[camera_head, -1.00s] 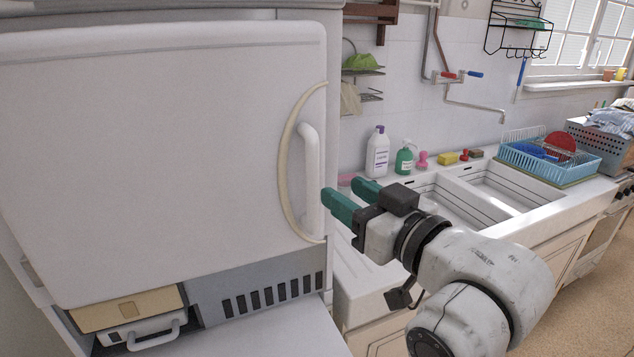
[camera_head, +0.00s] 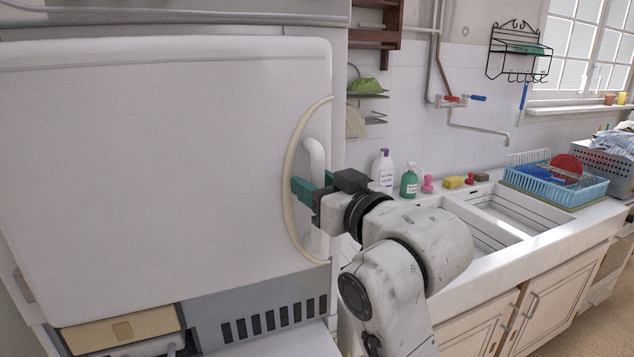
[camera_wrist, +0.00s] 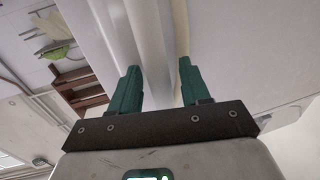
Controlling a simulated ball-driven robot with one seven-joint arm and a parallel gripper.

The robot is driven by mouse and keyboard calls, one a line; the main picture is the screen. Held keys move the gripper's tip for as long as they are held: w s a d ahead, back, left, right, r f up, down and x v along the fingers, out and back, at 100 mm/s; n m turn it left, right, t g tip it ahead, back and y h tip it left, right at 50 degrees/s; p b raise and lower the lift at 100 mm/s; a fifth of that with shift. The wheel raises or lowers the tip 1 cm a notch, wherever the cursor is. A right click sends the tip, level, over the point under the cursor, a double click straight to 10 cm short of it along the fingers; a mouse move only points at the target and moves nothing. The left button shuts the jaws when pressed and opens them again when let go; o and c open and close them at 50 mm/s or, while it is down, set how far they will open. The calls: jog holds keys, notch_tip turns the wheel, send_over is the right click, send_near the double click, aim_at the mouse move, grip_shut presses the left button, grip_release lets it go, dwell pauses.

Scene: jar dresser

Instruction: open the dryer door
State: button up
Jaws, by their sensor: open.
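The dryer door (camera_head: 160,180) is a large white panel filling the left of the head view, and it looks shut. Near its right edge is a white upright bar handle (camera_head: 314,150), set in a cream curved recess edge (camera_head: 291,150). My gripper (camera_head: 314,184) is at the handle's middle height, with one green finger in front of the recess and the other partly hidden behind the handle. In the wrist view my open gripper (camera_wrist: 157,80) has the white handle bar (camera_wrist: 150,45) passing between its fingers. I cannot tell whether either finger touches it.
A sink counter (camera_head: 480,262) runs to the right with soap bottles (camera_head: 383,170), sponges and a blue dish rack (camera_head: 555,185). A vent grille (camera_head: 270,318) and a tan panel (camera_head: 120,330) lie below the door. The floor at far right is clear.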

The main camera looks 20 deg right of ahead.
grip_shut()
dwell(0.5)
